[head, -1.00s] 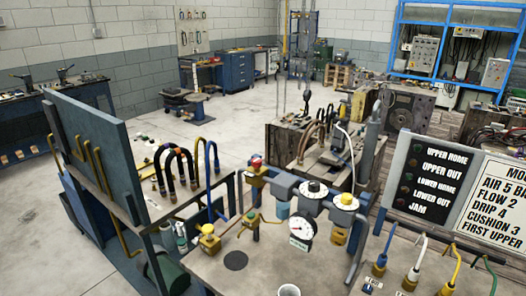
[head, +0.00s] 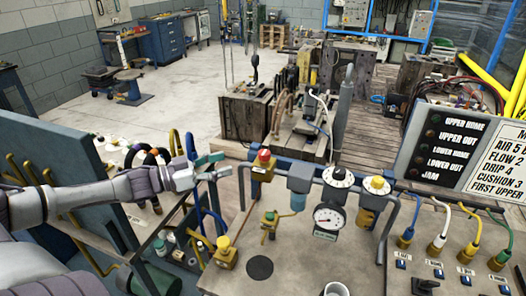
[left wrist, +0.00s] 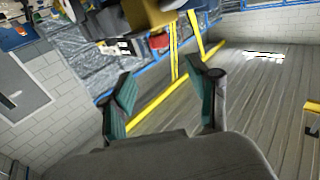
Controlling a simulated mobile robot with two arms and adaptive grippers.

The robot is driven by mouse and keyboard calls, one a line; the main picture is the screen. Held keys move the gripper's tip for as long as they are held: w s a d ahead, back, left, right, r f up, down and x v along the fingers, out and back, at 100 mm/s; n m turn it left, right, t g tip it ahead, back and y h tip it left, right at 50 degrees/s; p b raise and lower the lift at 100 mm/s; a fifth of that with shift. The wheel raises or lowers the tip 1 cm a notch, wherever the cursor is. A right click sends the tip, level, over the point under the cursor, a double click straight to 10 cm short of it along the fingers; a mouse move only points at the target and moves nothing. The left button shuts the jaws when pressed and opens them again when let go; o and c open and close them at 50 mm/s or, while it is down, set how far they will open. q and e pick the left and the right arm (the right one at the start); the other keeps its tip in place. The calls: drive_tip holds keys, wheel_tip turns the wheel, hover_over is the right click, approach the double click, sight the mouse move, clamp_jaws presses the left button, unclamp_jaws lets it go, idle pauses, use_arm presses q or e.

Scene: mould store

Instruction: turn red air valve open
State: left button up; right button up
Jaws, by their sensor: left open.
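The red air valve (head: 264,156) is a red knob on top of a yellow block at the left end of a pipe row on the bench. My left gripper (head: 218,166) is open, with teal finger pads, just left of the valve and at about its height. A gap shows between the fingers and the valve. In the left wrist view the two open fingers (left wrist: 162,102) have nothing between them. A yellow part at that view's top edge is cut off, and I cannot tell whether it is the valve. My right gripper is out of view.
Right of the valve along the pipe are a gauge (head: 329,217), a black-and-white dial (head: 338,177) and a yellow knob (head: 377,184).

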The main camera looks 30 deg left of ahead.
sight(264, 152)
use_arm(q)
drive_tip(key=b+x, duration=0.2)
drive_tip(key=x, duration=0.3)
drive_tip(key=b+x, duration=0.3)
drive_tip(key=x, duration=0.3)
drive_tip(key=shift+a+r, duration=0.1)
drive_tip(key=shift+r, duration=0.1)
drive_tip(key=shift+f+p+x, duration=0.25)
drive_tip(key=shift+p+x, duration=0.1)
drive_tip(key=shift+x, duration=0.75)
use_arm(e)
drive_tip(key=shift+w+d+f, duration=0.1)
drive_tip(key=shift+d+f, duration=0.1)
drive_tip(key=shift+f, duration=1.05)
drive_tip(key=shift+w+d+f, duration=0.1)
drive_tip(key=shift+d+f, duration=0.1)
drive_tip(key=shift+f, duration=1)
use_arm(q)
clamp_jaws()
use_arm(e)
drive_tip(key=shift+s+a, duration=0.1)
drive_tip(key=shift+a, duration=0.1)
